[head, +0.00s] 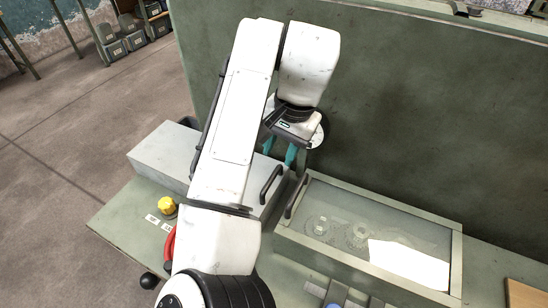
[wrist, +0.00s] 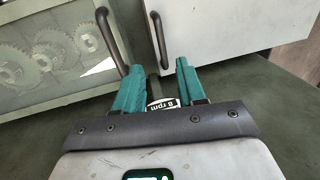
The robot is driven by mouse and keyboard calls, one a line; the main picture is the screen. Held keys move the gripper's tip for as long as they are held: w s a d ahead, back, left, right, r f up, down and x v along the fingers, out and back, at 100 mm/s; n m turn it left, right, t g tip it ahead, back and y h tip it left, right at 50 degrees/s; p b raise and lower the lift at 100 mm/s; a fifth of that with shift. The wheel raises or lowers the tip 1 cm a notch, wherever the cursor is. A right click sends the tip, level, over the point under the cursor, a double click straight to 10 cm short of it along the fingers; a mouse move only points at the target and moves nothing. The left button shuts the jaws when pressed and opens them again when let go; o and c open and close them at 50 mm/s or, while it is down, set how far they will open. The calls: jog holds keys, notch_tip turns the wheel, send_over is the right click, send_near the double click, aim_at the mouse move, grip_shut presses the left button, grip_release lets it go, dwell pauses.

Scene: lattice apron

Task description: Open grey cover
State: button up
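The grey cover (head: 160,150) is a pale box-like lid at the left end of the bench, partly hidden behind my arm. It looks closed. Its dark bar handle (head: 271,184) is on its right side; in the wrist view the handle (wrist: 158,40) stands on the pale cover face (wrist: 215,28). My gripper (head: 280,156) has two teal fingers, apart and empty, above and behind the handle in the head view. In the wrist view the handle lines up with the gap between the fingers (wrist: 158,75), apparently beyond the tips; contact cannot be told.
A glass-topped cover (head: 345,215) with toothed discs under it stands close on the right, its own dark handle (head: 296,196) near the grey cover's handle. A tall green panel (head: 420,110) rises behind.

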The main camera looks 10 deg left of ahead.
aim_at(270, 181)
jog(key=f, duration=0.3)
jog(key=a+f, duration=0.1)
jog(key=f, duration=0.3)
jog(key=w+a+f+p, duration=0.1)
jog(key=f, duration=0.2)
jog(key=shift+f, duration=0.25)
grip_shut()
dwell(0.4)
